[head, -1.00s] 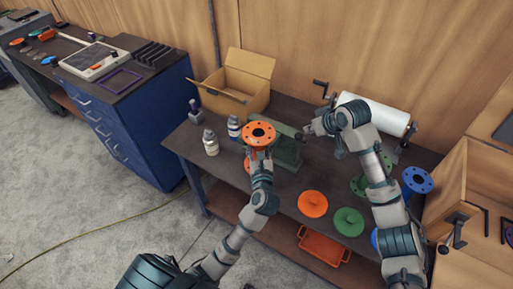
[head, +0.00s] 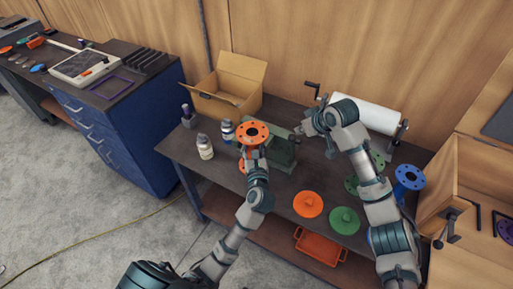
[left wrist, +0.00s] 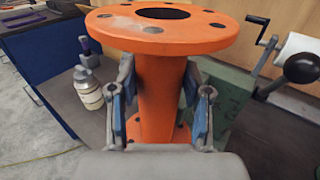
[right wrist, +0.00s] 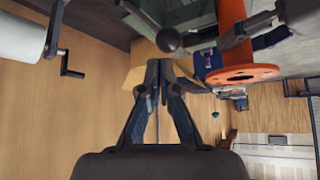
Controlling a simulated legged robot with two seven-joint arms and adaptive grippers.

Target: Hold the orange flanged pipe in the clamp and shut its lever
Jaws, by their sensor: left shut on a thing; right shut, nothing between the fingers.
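The orange flanged pipe (head: 254,133) stands upright at the green clamp (head: 284,152) on the workbench. My left gripper (left wrist: 163,100) is shut around the pipe's tube below the top flange, one finger on each side, in the left wrist view. The clamp (left wrist: 223,95) is beside the pipe there, and its lever's black ball knob (left wrist: 302,68) sticks out to the right. My right gripper (head: 304,130) is shut and empty by the lever side of the clamp. In the right wrist view, the knob (right wrist: 169,40) is just beyond its fingertips; contact is unclear.
Bottles (head: 205,147) stand left of the pipe, with an open cardboard box (head: 228,88) behind. A white roll (head: 365,114) with a crank is at the back right. Orange (head: 308,204) and green (head: 344,220) discs lie in front. A blue flanged part (head: 410,177) is at right.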

